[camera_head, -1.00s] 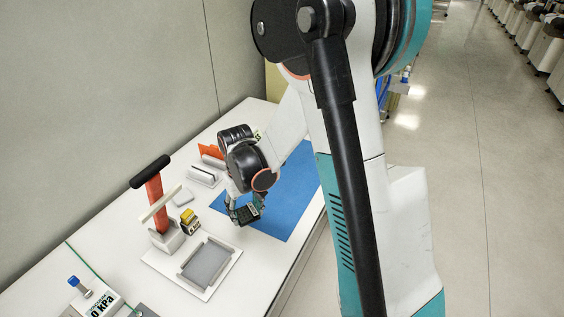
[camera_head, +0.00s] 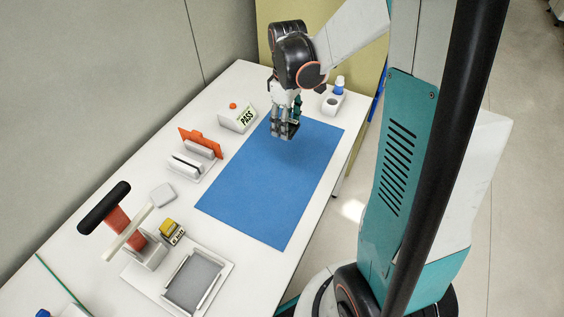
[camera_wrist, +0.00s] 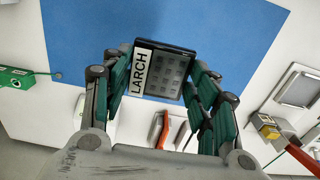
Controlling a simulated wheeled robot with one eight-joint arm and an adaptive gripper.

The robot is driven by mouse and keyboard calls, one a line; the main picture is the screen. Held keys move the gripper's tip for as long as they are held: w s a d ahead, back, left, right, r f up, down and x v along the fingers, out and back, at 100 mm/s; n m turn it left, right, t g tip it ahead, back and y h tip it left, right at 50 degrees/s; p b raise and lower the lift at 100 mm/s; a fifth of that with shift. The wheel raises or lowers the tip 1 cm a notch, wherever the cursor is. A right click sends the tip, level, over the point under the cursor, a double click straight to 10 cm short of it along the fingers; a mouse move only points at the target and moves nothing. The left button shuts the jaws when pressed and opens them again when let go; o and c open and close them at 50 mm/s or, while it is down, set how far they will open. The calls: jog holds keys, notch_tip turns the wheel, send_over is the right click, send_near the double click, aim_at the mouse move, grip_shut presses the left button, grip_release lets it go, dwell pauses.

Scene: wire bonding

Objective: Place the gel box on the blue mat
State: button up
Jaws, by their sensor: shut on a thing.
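My gripper (camera_head: 286,130) is over the far end of the blue mat (camera_head: 265,195). It is shut on the gel box (camera_wrist: 168,75), a flat dark square case with a white label reading LARCH and a grid of small pockets. In the wrist view my gripper (camera_wrist: 160,78) has its green fingers on both sides of the box, with the blue mat (camera_wrist: 85,30) behind it. In the head view the fingers partly hide the box; I cannot tell whether it touches the mat.
A PASS indicator box (camera_head: 238,117), a holder with an orange card (camera_head: 202,142), a red-handled press (camera_head: 130,228), a yellow-topped block (camera_head: 172,230) and a grey tray (camera_head: 193,284) stand left of the mat. The rest of the mat is clear.

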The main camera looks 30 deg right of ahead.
aim_at(285, 167)
notch_tip(285, 167, down, 18)
jog(key=b, duration=0.5)
jog(key=shift+r, duration=0.15)
jog(key=shift+b, duration=0.35)
jog(key=o, duration=1.1)
jog(key=shift+c, duration=0.2)
notch_tip(285, 167, up, 12)
jog(key=p, duration=0.4)
